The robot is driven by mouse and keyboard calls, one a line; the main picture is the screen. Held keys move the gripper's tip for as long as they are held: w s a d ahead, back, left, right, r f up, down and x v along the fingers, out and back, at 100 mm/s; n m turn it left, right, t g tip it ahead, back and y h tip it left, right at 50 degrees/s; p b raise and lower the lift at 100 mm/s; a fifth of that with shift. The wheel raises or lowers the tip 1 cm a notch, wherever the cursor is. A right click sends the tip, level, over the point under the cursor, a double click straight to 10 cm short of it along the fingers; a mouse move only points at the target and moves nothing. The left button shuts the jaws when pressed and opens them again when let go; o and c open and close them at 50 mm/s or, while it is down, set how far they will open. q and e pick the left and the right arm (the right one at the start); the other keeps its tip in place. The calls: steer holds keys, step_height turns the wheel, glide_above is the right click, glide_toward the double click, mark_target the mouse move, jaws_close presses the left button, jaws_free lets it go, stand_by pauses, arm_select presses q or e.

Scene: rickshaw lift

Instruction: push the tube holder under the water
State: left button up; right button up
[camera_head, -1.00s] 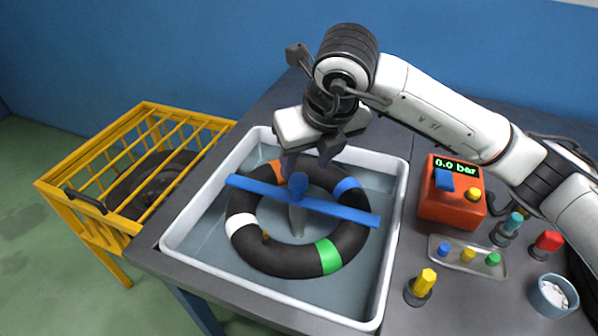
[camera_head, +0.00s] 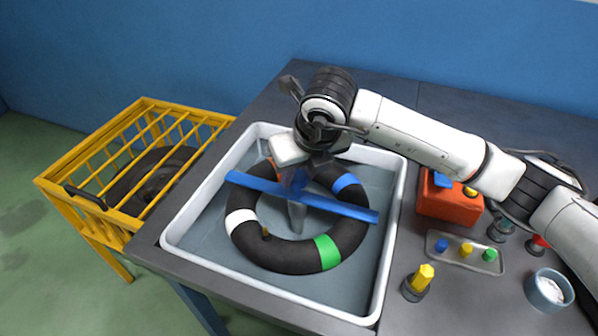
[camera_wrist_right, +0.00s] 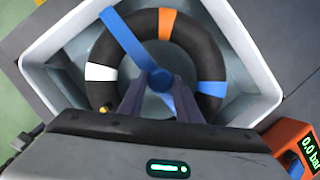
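The tube holder is a blue bar (camera_head: 340,208) lying across a black inner tube (camera_head: 285,258) with orange, blue, green and white bands. The tube lies in a white basin (camera_head: 172,226) of water; I cannot tell how deep it sits. The holder's round blue knob (camera_wrist_right: 160,80) shows at the bar's middle in the right wrist view. My right gripper (camera_head: 295,180) is down at the knob, with its fingers on either side. The fingers look spread, and contact with the knob is not clear. My left gripper is not in view.
A yellow cage cart (camera_head: 75,208) stands left of the table. Right of the basin are a red gauge box (camera_head: 450,207), which reads 0.0 bar in the wrist view, a small tray of coloured plugs (camera_head: 466,264), a yellow-topped tool (camera_head: 418,282) and a bowl (camera_head: 549,291).

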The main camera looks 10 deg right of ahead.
mark_target(300, 199)
jaws_close()
steer(key=shift+f+b, duration=0.6)
step_height(300, 199, down, 7)
steer(key=b, duration=0.6)
steer(key=shift+f+b, duration=0.1)
steer(key=shift+b, duration=0.2)
steer(key=shift+f, duration=0.2)
steer(key=shift+s+r, duration=0.1)
steer(key=shift+s, duration=0.05)
steer(key=o, duration=0.6)
jaws_free()
steer(key=o, duration=0.5)
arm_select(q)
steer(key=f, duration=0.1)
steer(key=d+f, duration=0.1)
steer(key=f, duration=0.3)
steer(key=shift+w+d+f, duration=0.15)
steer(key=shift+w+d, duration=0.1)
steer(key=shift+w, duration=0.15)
arm_select(e)
steer(key=shift+r, duration=0.15)
